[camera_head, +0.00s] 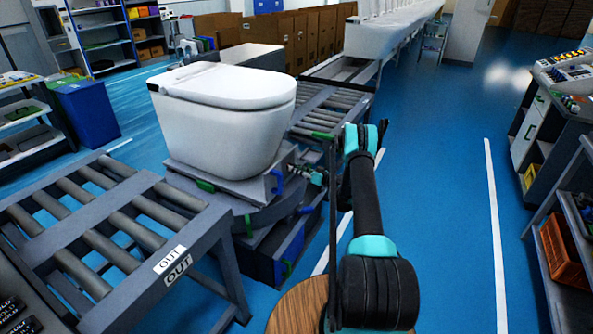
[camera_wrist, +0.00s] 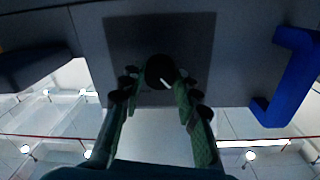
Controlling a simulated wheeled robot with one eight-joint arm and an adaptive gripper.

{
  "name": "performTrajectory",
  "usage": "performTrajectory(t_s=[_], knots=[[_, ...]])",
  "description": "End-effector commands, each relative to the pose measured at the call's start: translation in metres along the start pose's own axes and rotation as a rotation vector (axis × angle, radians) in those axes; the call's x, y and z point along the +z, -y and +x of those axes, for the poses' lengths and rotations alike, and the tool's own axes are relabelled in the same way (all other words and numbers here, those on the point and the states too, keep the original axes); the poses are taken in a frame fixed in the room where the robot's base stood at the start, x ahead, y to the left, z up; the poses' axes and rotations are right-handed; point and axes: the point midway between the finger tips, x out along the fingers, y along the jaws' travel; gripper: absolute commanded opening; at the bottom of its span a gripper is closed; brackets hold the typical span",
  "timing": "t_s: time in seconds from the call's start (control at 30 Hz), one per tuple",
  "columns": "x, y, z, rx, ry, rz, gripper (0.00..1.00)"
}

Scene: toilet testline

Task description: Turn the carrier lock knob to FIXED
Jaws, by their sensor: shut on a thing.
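The carrier (camera_head: 225,187) is a grey block under a white toilet (camera_head: 220,115). My gripper (camera_head: 312,177) is at the right side of the carrier in the head view, where the knob is hidden. In the wrist view, the carrier lock knob (camera_wrist: 160,69) is round and dark with a short white mark pointing down and right. The two green fingers of my gripper (camera_wrist: 158,84) are closed on it from either side. Any lettering for the knob's positions cannot be read.
A blue part (camera_wrist: 293,75) sticks out from the carrier right of the knob in the wrist view. A roller conveyor (camera_head: 115,215) marked OUT stands at front left. Another roller section (camera_head: 330,108) is behind. Blue floor (camera_head: 430,170) is open at right.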

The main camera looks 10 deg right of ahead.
Motion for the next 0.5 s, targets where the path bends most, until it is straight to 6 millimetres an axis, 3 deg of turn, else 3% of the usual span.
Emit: performTrajectory(t_s=[0.27,0.5], knots=[[-0.0002,0.0001,-0.0002,0.001,0.003,0.074,0.03],[-0.0006,0.0001,-0.0002,0.003,0.010,0.249,0.03]])
